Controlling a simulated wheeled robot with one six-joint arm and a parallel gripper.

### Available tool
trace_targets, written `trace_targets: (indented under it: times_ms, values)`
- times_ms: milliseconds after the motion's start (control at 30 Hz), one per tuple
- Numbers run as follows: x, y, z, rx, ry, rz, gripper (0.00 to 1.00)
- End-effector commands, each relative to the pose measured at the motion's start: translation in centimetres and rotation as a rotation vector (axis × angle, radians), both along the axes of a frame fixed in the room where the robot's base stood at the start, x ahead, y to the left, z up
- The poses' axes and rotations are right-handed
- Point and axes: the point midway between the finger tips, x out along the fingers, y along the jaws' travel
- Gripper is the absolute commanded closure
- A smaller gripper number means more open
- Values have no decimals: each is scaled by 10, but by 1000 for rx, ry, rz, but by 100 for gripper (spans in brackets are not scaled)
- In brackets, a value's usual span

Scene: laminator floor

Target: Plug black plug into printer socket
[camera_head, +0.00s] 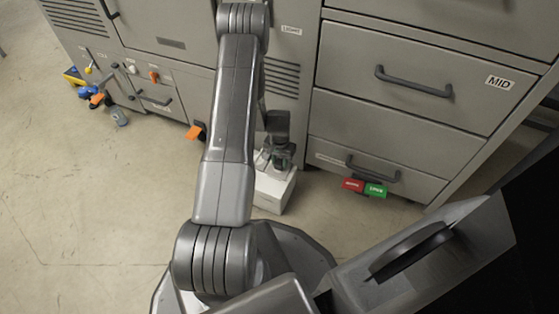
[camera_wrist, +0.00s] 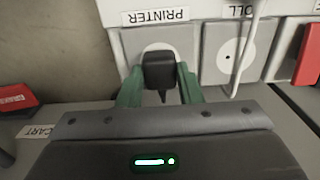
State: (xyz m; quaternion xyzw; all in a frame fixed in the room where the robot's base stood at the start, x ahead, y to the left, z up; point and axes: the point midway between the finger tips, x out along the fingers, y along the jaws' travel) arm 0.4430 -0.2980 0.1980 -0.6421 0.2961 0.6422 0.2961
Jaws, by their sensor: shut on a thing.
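In the wrist view the black plug (camera_wrist: 159,70) is held between the two green fingers of my gripper (camera_wrist: 158,84). The gripper is shut on it. Right behind the plug is the printer socket (camera_wrist: 131,45), a light round face on a grey plate under an upside-down "PRINTER" label. The plug covers most of the socket's middle, so I cannot tell whether it is inserted or just in front. In the head view my gripper (camera_head: 280,161) is low over a white box (camera_head: 275,190) by the cabinet; the plug is not clear there.
A second socket (camera_wrist: 229,55) labelled "ROLL" is right of the printer socket, with a white cable (camera_wrist: 247,50) hanging beside it. Red and green tags (camera_head: 365,187) lie by the lower drawer (camera_head: 375,165). Open floor (camera_head: 90,220) spreads at left.

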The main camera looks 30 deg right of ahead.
Motion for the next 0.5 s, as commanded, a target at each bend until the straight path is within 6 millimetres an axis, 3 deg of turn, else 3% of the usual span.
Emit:
trace_targets:
  times_ms: [500]
  values:
    - [0, 0, -5, 0, 0, 0, 90]
